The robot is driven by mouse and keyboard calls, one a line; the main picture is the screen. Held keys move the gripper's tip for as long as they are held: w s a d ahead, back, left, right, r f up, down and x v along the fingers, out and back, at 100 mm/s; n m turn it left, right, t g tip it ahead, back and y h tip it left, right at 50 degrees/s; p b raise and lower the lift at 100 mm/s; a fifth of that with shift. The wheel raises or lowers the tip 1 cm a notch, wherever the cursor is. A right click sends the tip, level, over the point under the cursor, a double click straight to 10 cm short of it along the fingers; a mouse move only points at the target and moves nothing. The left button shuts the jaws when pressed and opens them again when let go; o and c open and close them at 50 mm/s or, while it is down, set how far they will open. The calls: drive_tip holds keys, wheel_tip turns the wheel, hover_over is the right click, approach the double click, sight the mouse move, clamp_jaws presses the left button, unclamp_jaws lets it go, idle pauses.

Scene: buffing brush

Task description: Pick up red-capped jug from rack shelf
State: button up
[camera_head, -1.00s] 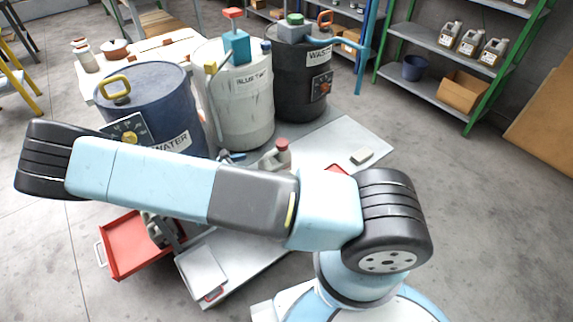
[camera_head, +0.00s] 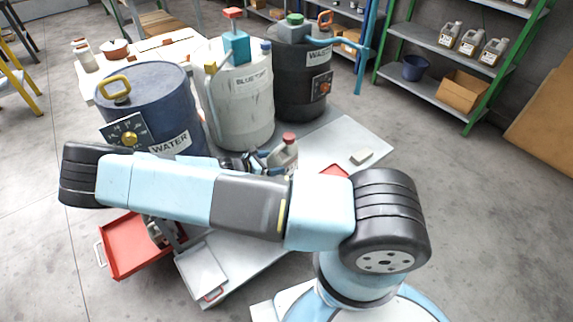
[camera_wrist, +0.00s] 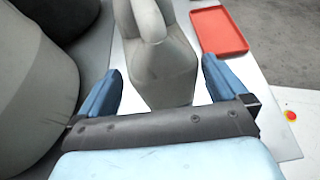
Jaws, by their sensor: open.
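The red-capped jug (camera_head: 284,153) is pale grey and stands upright on the grey shelf top, in front of the white drum. My arm hides its lower part in the head view. In the wrist view the grey jug (camera_wrist: 162,60) shows its handle and body; its red cap is out of frame. My gripper (camera_wrist: 160,88) is open, with one blue finger on each side of the jug's body. Gaps show between the fingers and the jug. In the head view my gripper (camera_head: 245,160) is at the jug's left side, partly hidden by my arm.
A blue WATER drum (camera_head: 160,95), a white drum (camera_head: 243,100) and a dark WASTE drum (camera_head: 300,75) stand close behind. A red tray (camera_wrist: 218,31) lies right of the jug. A small pale block (camera_head: 361,156) lies on the shelf's right part, which is mostly clear.

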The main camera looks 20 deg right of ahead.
drive_tip(key=c, duration=1.1)
